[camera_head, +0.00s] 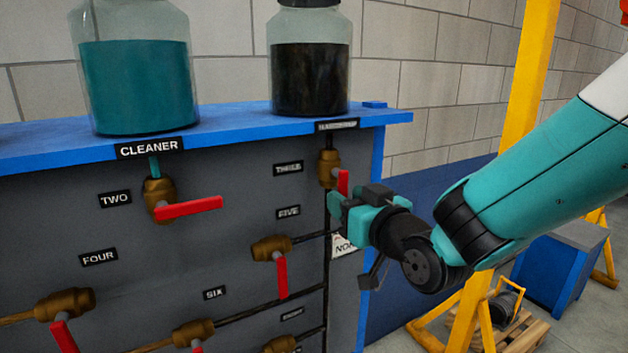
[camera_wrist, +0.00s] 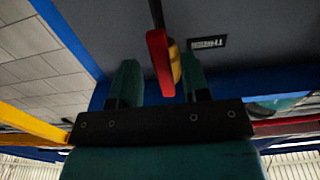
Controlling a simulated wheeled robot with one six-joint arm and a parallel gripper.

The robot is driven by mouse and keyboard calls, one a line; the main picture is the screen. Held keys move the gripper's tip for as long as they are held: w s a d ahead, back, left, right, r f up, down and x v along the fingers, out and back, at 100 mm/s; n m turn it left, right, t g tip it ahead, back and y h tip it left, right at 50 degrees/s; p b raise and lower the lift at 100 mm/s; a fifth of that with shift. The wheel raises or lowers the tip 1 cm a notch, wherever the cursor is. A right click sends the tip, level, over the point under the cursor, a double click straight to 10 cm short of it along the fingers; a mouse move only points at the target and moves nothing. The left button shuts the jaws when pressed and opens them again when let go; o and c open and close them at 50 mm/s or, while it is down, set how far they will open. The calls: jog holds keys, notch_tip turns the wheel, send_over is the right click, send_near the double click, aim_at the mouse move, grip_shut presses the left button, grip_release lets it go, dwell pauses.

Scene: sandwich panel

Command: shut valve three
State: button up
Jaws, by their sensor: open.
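Valve three has a brass body (camera_head: 328,166) and a red handle (camera_head: 343,182), at the upper right of the grey panel beside the THREE label (camera_head: 287,168). The visible part of the handle hangs down beside the body; its lower part is hidden by my gripper. My gripper (camera_head: 340,210) is open at the handle, just below the valve body. In the wrist view the red handle (camera_wrist: 159,58) lies between the two teal fingers, with gaps on both sides. Whether a finger touches it is not clear.
Valve two (camera_head: 160,200) is to the left with its red handle sideways. Valve five (camera_head: 270,248) is below left, its handle pointing down. Jars of teal (camera_head: 137,85) and dark liquid (camera_head: 309,75) stand on the blue top. A yellow post (camera_head: 528,75) rises at right.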

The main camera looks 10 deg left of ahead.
jog(key=shift+w+a, duration=0.3)
jog(key=shift+w, duration=0.35)
jog(key=shift+w+a, duration=0.1)
jog(key=shift+a, duration=0.1)
jog(key=shift+a, duration=0.15)
grip_shut()
